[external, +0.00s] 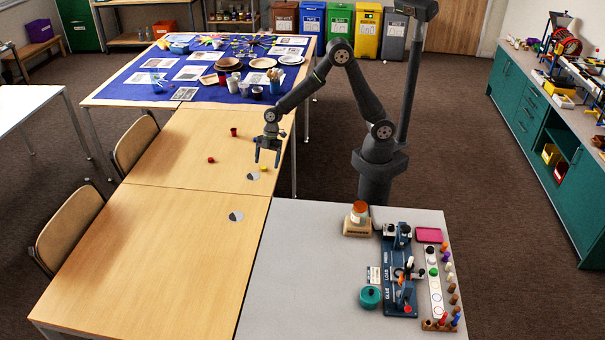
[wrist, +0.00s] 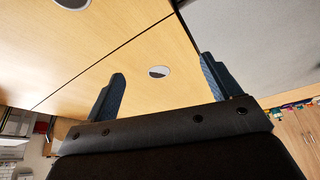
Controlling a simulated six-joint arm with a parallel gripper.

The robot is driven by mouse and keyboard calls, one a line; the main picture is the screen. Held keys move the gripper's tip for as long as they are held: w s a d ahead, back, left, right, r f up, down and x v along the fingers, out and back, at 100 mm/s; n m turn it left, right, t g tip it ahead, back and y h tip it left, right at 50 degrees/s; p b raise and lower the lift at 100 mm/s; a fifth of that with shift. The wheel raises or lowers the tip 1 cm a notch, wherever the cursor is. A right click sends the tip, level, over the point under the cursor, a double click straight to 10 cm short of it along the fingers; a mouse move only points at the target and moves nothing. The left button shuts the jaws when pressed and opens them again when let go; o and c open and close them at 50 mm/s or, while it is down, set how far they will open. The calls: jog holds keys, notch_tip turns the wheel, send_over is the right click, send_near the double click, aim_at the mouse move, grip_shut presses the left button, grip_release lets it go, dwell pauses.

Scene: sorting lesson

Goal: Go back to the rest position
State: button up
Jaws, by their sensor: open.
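My gripper (external: 267,158) is raised over the wooden tables (external: 170,205), near their right edge. Its fingers point down and are apart, with nothing between them. A dark red cup (external: 233,132) and a small red object (external: 211,160) stand on the table to the left of my gripper.
Two round grey-and-white discs (external: 253,176) (external: 236,216) lie on the tables. The grey bench (external: 290,285) holds a blue fixture (external: 399,270), a teal pot (external: 370,297) and small pieces. A blue-covered table (external: 130,82) with plates and jars stands behind. The left of the wooden tables is clear.

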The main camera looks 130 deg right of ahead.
jog(key=d+m+h, duration=0.1)
jog(key=d+m, duration=0.3)
jog(key=d, duration=0.6)
jog(key=shift+s+f+m+t+h, duration=0.3)
jog(key=shift+s+m+h, duration=0.05)
jog(key=shift+m+h, duration=0.05)
